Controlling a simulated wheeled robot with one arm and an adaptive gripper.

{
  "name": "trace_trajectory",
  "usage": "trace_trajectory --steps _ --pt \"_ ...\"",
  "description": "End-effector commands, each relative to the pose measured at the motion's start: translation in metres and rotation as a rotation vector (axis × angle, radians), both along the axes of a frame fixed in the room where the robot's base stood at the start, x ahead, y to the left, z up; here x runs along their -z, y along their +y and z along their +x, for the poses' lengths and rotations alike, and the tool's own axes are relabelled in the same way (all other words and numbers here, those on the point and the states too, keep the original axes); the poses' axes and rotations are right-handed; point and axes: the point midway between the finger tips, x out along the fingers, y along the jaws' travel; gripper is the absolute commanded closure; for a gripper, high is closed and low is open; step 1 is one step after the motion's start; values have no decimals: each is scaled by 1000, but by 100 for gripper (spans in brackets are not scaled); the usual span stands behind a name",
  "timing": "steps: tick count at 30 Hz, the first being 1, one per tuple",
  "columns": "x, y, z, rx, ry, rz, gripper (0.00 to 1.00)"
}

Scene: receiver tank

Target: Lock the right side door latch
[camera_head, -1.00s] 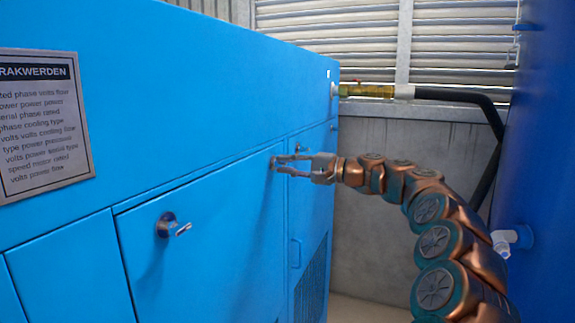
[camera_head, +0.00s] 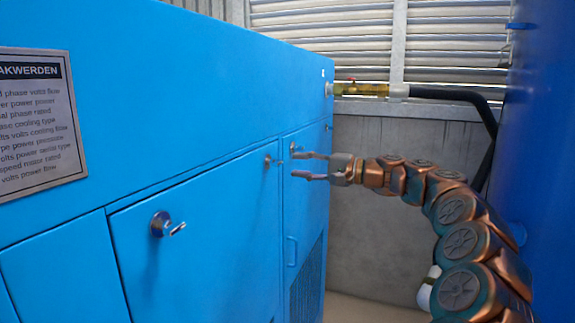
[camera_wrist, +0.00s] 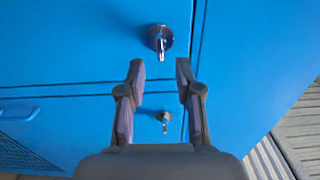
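The blue cabinet has a wide door (camera_head: 215,245) with a metal latch (camera_head: 160,224) near its left edge and another latch (camera_head: 267,160) at its upper right corner. The narrow right door (camera_head: 305,205) has a small latch (camera_head: 293,148) near its top left. My gripper (camera_head: 305,166) is open and empty, off the panel beside that small latch. In the wrist view, the small latch (camera_wrist: 165,120) shows between my open fingers (camera_wrist: 160,70), and the wide door's right latch (camera_wrist: 160,38) lies beyond the fingertips, its lever pointing down the picture.
The narrow door has a pull handle (camera_head: 291,251) and a vent grille (camera_head: 307,285). A brass valve (camera_head: 362,90) with a black hose (camera_head: 455,97) is behind. A dark blue tank (camera_head: 545,150) stands close on the right, near my arm. A nameplate (camera_head: 38,125) is on the left.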

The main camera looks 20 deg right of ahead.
Motion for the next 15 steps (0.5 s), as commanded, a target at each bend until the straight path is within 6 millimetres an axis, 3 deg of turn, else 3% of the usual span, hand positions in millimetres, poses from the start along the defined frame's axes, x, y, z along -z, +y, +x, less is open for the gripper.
trace_trajectory --steps 6,15 --pt "0 -33 -23 1 1 1 66" --pt "0 -53 -38 1 1 -2 66"
